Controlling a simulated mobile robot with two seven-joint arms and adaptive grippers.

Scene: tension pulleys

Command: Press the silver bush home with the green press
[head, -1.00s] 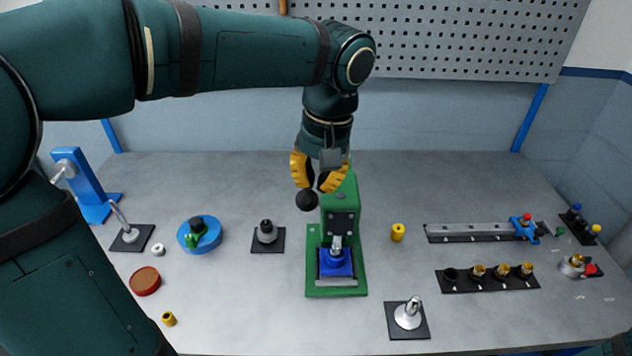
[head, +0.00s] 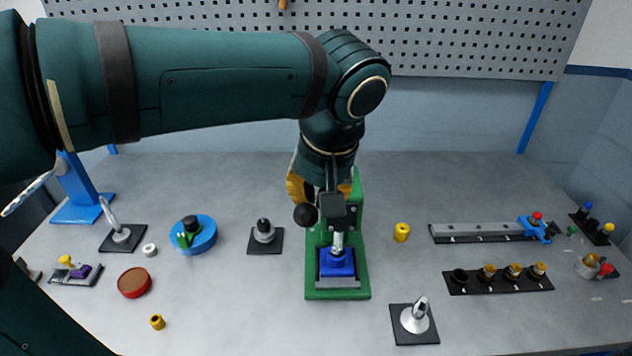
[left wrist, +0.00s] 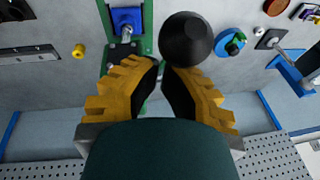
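The green press (head: 313,270) stands mid-bench, and its base shows beyond my fingers in the left wrist view (left wrist: 147,35). A blue block (head: 337,264) sits on its base under the silver ram (head: 338,243). The silver bush cannot be made out there. The press lever's black ball knob (head: 305,214) is just in front of my left gripper (head: 320,190). In the left wrist view the knob (left wrist: 186,38) is close beyond the yellow fingertips (left wrist: 161,66). The tips are close together; whether they touch or grip the lever is unclear. My right gripper is out of view.
A black-based pin (head: 265,232) and blue round fixture (head: 197,235) stand left of the press.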

